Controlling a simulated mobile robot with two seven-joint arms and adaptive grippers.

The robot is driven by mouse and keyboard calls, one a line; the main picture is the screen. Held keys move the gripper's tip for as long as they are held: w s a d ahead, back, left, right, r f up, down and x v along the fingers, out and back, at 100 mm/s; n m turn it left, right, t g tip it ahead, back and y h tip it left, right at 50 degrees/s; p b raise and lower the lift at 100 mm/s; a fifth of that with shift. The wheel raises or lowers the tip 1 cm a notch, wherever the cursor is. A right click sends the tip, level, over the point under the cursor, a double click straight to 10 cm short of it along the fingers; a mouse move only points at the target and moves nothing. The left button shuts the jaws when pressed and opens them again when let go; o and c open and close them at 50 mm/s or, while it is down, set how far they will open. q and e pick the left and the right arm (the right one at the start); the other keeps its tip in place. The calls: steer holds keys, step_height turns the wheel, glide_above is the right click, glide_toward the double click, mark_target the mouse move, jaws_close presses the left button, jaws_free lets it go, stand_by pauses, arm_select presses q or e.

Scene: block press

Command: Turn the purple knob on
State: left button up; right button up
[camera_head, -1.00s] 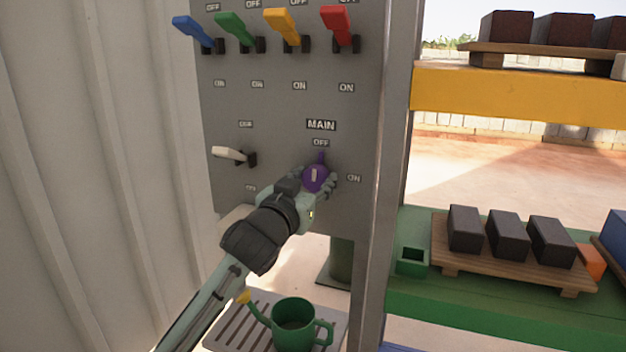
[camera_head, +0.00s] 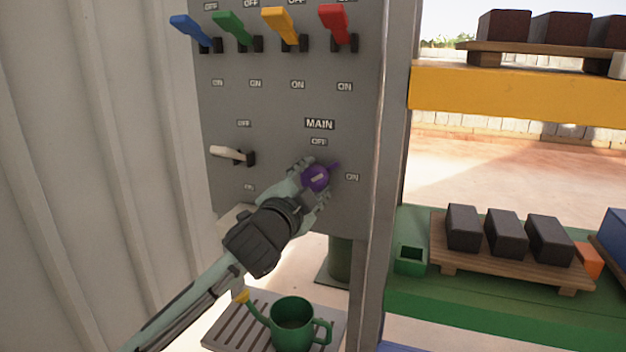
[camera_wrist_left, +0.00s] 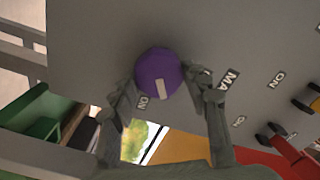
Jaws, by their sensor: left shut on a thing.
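The purple knob (camera_head: 318,178) is on the lower right of the grey control panel, under the MAIN label, with OFF above it and ON to its right. Its pointer tab slants up and right, between the two labels. My left gripper (camera_head: 315,180) is shut on the knob, one finger above left and one below right. In the left wrist view the purple knob (camera_wrist_left: 158,72) shows its round face with a pale mark, between the fingers of my left gripper (camera_wrist_left: 160,88). My right gripper is not in view.
Blue (camera_head: 188,28), green (camera_head: 232,26), yellow (camera_head: 279,25) and red (camera_head: 334,24) levers sit along the panel's top. A white lever (camera_head: 228,153) is at left. A green watering can (camera_head: 292,325) stands below. A shelf with dark blocks (camera_head: 506,232) is at right.

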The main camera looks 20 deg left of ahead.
arm_select(q)
steer(key=m, duration=0.6)
steer(key=shift+f+m, duration=0.15)
steer(key=shift+m, duration=0.15)
stand_by(0.4)
steer(key=o, duration=1.1)
steer(key=shift+o, duration=0.2)
steer(key=s, duration=1.2)
steer(key=shift+a, duration=0.2)
steer(key=w, duration=1.2)
steer(key=shift+d, duration=0.25)
